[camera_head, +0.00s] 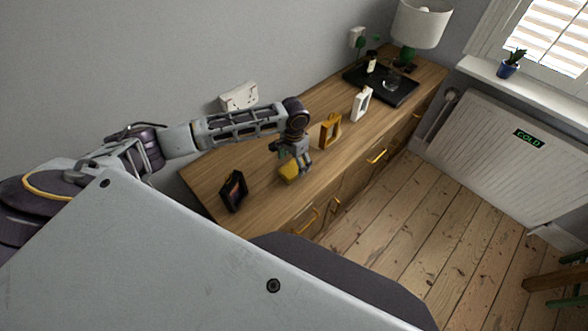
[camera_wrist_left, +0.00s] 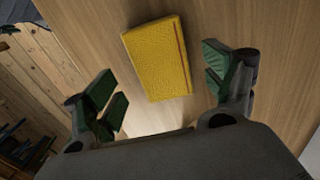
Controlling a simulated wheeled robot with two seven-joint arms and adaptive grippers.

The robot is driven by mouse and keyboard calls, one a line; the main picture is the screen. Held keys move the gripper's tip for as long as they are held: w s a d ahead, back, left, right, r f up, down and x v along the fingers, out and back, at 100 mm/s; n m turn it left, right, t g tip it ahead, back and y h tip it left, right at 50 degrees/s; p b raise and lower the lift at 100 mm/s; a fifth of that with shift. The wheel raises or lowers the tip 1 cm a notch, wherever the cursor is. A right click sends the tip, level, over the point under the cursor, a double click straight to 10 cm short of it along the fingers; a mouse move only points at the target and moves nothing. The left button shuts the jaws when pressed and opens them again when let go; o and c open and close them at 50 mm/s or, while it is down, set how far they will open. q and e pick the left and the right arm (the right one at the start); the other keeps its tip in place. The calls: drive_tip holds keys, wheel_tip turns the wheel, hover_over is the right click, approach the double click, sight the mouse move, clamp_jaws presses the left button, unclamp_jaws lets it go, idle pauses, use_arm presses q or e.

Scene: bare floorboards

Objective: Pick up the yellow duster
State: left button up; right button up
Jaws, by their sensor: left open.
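The yellow duster (camera_head: 289,173) lies flat on top of the wooden sideboard (camera_head: 262,196), near its front edge. In the left wrist view the duster (camera_wrist_left: 158,60) is a folded yellow rectangle just beyond the fingertips, between their lines. My left gripper (camera_head: 296,162) is above the duster and partly covers it in the head view. In the wrist view the left gripper (camera_wrist_left: 162,88) is open, its green-padded fingers wide apart, with nothing between them. The right gripper is in neither view.
A dark picture frame (camera_head: 234,191) stands left of the duster. A yellow frame (camera_head: 331,130) and a white frame (camera_head: 361,103) stand to its right. Farther along are a black tray (camera_head: 399,91) and a lamp (camera_head: 421,24).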

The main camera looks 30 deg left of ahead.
sight(294, 167)
use_arm(q)
drive_tip(key=shift+a+f, duration=0.1)
drive_tip(key=shift+f, duration=1.85)
drive_tip(key=shift+c, duration=0.3)
drive_tip(key=c, duration=1)
